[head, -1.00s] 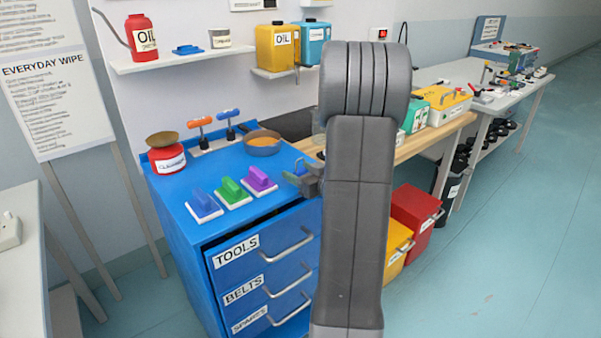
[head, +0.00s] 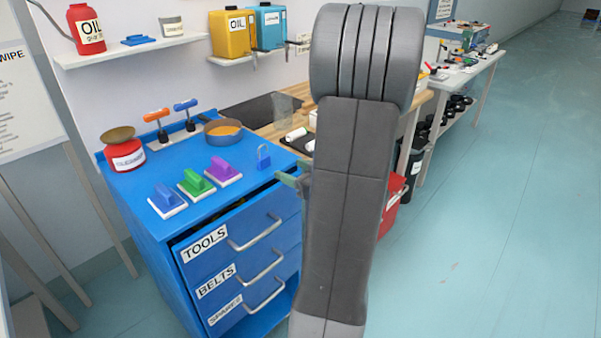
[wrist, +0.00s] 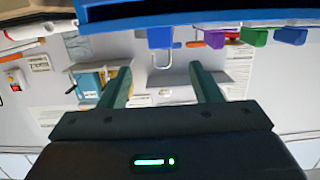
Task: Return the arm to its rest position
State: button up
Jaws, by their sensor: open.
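My arm (head: 345,200) rises through the middle of the head view and hides part of the bench behind it. My gripper (head: 290,180) shows only partly, at the arm's left side by the blue cabinet's front right corner. In the wrist view its two green fingers (wrist: 162,82) are spread, with nothing held between them. A blue padlock (head: 264,157) stands on the cabinet top, apart from the fingers in the head view. The padlock also shows upside down beyond the fingertips in the wrist view (wrist: 160,39).
The blue cabinet (head: 150,213) has its top drawer slightly out. A shelf (head: 130,50) hangs above. Floor (head: 480,240) is clear at right.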

aim_at(266, 159)
jog(key=shift+v, duration=0.95)
jog(key=x, duration=1.3)
jog(key=shift+w+a, duration=0.2)
jog(key=shift+a, duration=0.15)
